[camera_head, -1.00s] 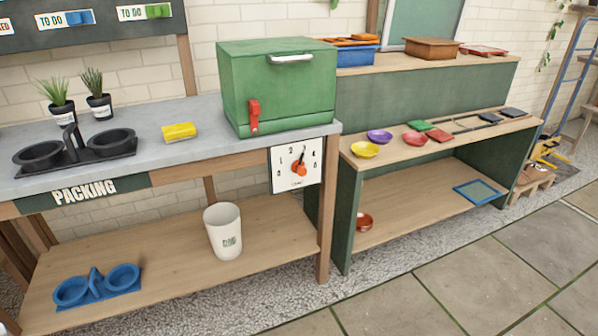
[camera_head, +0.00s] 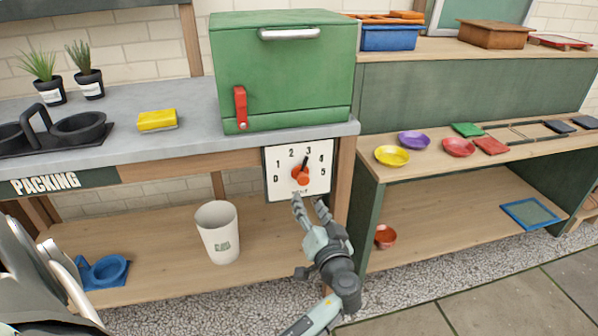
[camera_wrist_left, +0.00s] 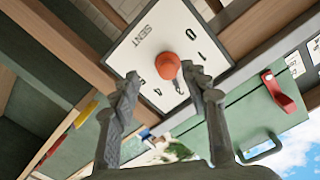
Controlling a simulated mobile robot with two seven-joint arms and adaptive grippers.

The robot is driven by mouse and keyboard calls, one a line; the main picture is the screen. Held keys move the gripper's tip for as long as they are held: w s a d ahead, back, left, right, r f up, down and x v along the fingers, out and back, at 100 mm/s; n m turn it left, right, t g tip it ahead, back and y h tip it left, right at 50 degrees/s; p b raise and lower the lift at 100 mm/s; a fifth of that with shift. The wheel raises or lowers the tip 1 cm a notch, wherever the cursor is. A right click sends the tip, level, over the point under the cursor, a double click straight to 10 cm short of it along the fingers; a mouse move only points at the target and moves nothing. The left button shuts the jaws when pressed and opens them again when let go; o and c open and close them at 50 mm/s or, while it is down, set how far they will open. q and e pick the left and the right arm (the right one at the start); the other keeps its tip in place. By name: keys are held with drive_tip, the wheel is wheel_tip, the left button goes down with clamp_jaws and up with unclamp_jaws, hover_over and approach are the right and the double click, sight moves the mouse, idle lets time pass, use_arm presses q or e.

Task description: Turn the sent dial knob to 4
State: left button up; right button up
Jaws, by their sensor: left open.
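The sent dial (camera_head: 318,182) is a white square plate on the front of the bench, with numbers 0 to 5 around an orange knob (camera_head: 300,174). The knob's dark pointer aims up and slightly right, at about 3. My left gripper (camera_head: 308,202) is open just below and in front of the dial, pointing up at it. In the left wrist view, the plate (camera_wrist_left: 150,35) is tilted with its "SENT" lettering, and the orange knob (camera_wrist_left: 167,65) shows between the open fingertips (camera_wrist_left: 163,78). I cannot tell whether they touch it. My right gripper is not identifiable.
A green box (camera_head: 285,75) with a red latch (camera_head: 240,107) stands on the bench above the dial. A white bin (camera_head: 217,232) is on the lower shelf. A wooden leg (camera_head: 343,180) and green shelf unit (camera_head: 366,225) are just right of the dial.

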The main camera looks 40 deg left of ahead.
sight(305, 181)
use_arm(q)
drive_tip(key=shift+y, duration=0.4)
drive_tip(key=w+a, duration=0.1)
drive_tip(key=w+a+r, duration=0.1)
drive_tip(key=w+a, duration=0.1)
drive_tip(key=w+a+r+p, duration=0.1)
drive_tip(key=w+a, duration=0.1)
drive_tip(key=shift+w+r, duration=0.1)
drive_tip(key=shift+w+a+t, duration=0.3)
drive_tip(key=shift+a, duration=0.1)
drive_tip(key=shift+c, duration=1.5)
clamp_jaws()
use_arm(e)
drive_tip(key=shift+w+a+f, duration=0.15)
drive_tip(key=shift+w+f, duration=0.05)
drive_tip(key=shift+f, duration=0.35)
drive_tip(key=shift+w+a+f, duration=0.1)
drive_tip(key=shift+w+f, duration=0.1)
drive_tip(key=shift+f, duration=0.35)
drive_tip(key=shift+s, duration=0.15)
